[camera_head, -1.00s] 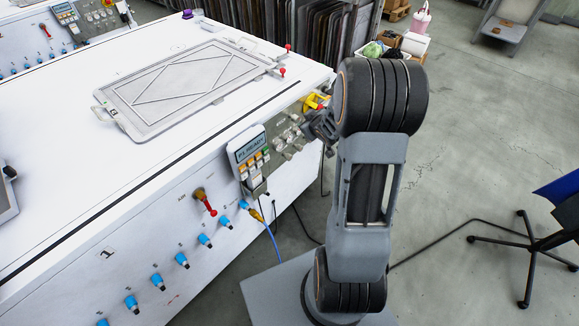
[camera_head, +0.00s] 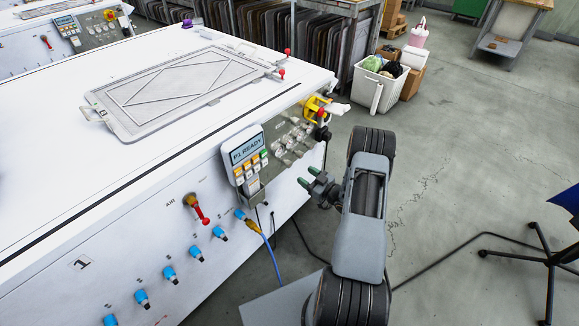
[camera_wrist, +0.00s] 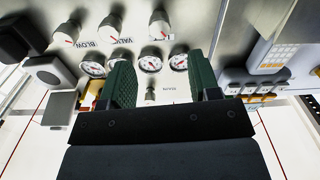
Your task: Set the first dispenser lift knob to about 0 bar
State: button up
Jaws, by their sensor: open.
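A grey control panel (camera_head: 272,168) with several silver knobs and round gauges is on the table's front side in the head view. In the wrist view three silver knobs (camera_wrist: 112,27) line the top, with a row of gauges (camera_wrist: 150,62) below and a smaller knob (camera_wrist: 150,95) lower down. Lettering like "BLOW" and "VALV" shows; I cannot tell which knob is the first dispenser lift. My gripper (camera_head: 310,177) is open in front of the panel, apart from it. Its green fingers (camera_wrist: 163,82) frame some gauges and the small knob, with nothing held between them.
A display reading "P1 READY" (camera_head: 247,150) with coloured buttons is left of the knobs. A yellow-and-red switch (camera_head: 318,108) is at the panel's far end.

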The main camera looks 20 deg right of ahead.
aim_at(291, 165)
jog(key=x, duration=0.9)
jog(key=shift+b, duration=0.3)
jog(key=shift+f, duration=0.1)
jog(key=c, duration=0.9)
